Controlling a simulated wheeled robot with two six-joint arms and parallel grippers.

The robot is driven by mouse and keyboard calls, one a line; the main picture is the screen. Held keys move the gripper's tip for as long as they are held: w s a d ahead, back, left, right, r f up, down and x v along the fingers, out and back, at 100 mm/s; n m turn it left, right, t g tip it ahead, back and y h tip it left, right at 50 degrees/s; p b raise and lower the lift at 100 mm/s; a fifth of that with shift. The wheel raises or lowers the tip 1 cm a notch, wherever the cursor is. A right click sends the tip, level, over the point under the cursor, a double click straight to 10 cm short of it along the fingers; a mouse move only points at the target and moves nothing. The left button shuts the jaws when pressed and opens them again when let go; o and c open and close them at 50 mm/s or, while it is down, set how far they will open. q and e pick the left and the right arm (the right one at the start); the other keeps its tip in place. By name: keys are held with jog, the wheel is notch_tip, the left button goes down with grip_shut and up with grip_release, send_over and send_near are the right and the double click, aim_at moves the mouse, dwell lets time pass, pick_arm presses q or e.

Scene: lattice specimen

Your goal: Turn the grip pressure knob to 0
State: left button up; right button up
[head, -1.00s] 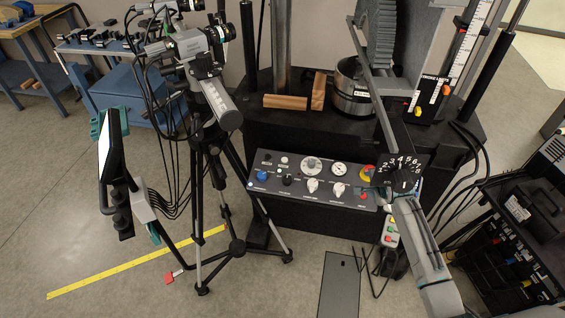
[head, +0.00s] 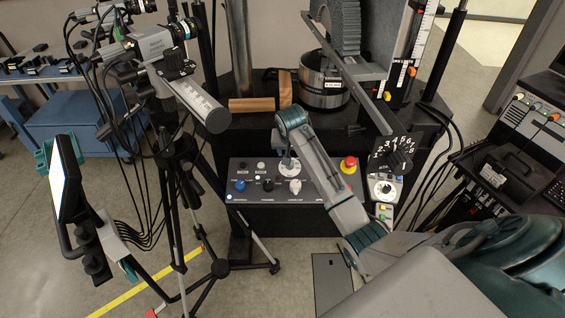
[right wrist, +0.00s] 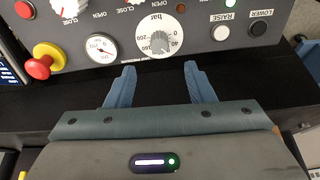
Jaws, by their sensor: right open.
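The grip pressure knob is a dark grey knob on a white dial marked in bar. It shows in the right wrist view (right wrist: 160,42) at the top centre, and its pointer setting is too small to read. In the head view its white dial (head: 289,168) is partly covered by my right gripper (head: 287,150). In the right wrist view my right gripper (right wrist: 159,72) is open and empty. Its two blue fingers point towards the panel, one either side of the dial's line, apart from the knob. My left gripper is in neither view.
The control panel (head: 315,196) also carries a blue knob (head: 240,186), a white knob (head: 295,186), a gauge (right wrist: 101,48) and a red stop button (head: 348,164). A camera tripod (head: 173,190) stands left of the panel.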

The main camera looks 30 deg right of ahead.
jog(key=p+x, duration=0.1)
jog(key=x, duration=0.7)
jog(key=shift+w+f, duration=0.1)
jog(key=shift+f, duration=0.1)
jog(key=shift+w+d+f+p, duration=0.15)
jog(key=shift+f+p, duration=0.15)
jog(key=shift+f, duration=0.2)
jog(key=c, duration=1)
